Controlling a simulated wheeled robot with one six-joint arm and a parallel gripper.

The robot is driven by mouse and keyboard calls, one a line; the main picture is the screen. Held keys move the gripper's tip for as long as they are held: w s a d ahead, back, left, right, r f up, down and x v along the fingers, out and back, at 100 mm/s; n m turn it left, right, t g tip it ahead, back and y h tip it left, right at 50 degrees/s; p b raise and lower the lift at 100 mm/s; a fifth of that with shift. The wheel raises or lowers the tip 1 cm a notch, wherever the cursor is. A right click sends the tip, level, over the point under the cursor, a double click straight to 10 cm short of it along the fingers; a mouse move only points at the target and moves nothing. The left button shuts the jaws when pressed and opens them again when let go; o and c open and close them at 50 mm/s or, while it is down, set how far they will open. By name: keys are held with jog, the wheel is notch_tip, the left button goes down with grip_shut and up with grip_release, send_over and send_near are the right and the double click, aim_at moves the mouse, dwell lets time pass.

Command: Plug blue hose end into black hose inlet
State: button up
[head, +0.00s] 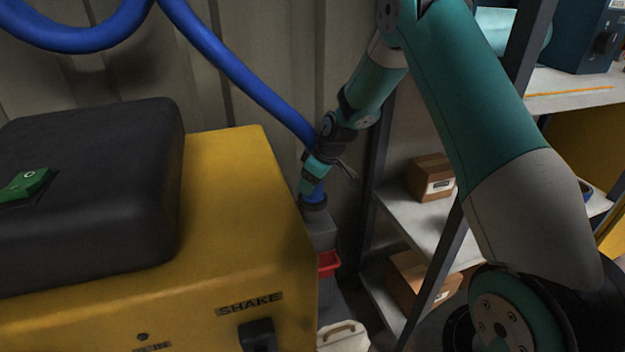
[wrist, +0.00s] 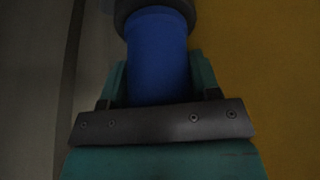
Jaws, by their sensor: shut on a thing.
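My gripper (head: 313,183) is shut on the blue hose end (head: 316,196), low beside the right edge of the yellow machine. In the wrist view, the blue hose end (wrist: 157,55) lies between the two teal fingers. A dark ring (head: 313,205) sits at the tip of the blue end, above a grey body. It also shows at the top of the wrist view (wrist: 150,8). I cannot tell whether this ring is the black hose inlet or a cuff on the hose, nor whether the end is seated. The blue hose (head: 235,70) runs from my gripper up to the left.
The yellow machine (head: 235,240) with a black lid (head: 90,190) fills the left. A grey body (head: 322,232) and a red bin (head: 328,262) stand beside it. A shelf (head: 425,225) with cardboard boxes (head: 430,177) stands right. A corrugated wall (head: 270,60) is behind.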

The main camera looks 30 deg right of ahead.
jog(key=shift+f, duration=0.15)
jog(key=o, duration=0.9)
jog(key=shift+o, duration=0.2)
jog(key=p+v, duration=0.1)
jog(key=v, duration=1.6)
jog(key=shift+s+p, duration=0.2)
jog(key=shift+p, duration=0.2)
